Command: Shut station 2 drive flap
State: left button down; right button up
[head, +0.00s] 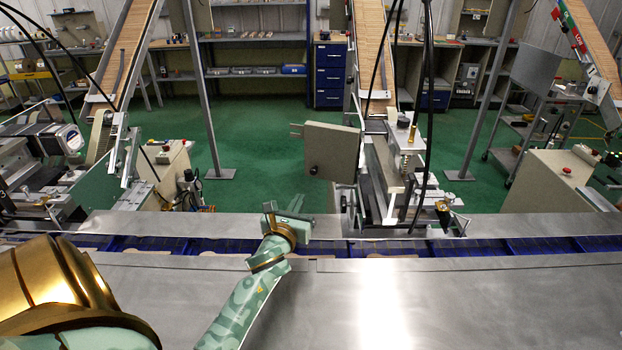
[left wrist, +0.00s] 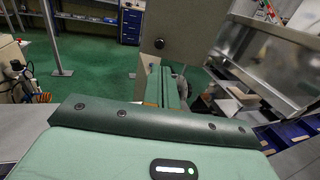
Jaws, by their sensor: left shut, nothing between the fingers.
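The station 2 drive flap (head: 333,152) is a beige-grey square panel in the middle of the head view. It stands swung out to the left of the station 2 machine (head: 400,170), not flush against it. In the left wrist view the flap (left wrist: 172,28) is a grey panel with a round knob, beyond my fingers. My left gripper (head: 297,204) is shut and empty, below and left of the flap in the head view. Its fingers (left wrist: 163,82) point toward the flap's lower part; I cannot tell whether they touch it. My right gripper is not in view.
A steel table (head: 450,300) with a blue conveyor chain (head: 480,247) runs across the front. Another machine (head: 50,150) stands at the left, and a grey post (head: 203,100) rises behind. Green floor (head: 250,130) lies open between the machines.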

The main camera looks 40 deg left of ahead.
aim_at(313, 173)
pick_arm(q)
jog(key=b+x, duration=0.3)
jog(key=x, duration=0.7)
jog(key=shift+w+f, duration=0.1)
jog(key=shift+f, duration=0.05)
jog(key=shift+w+a+b, duration=0.1)
jog(key=shift+w+b, duration=0.05)
jog(key=shift+b, duration=0.15)
jog(key=shift+a, duration=0.1)
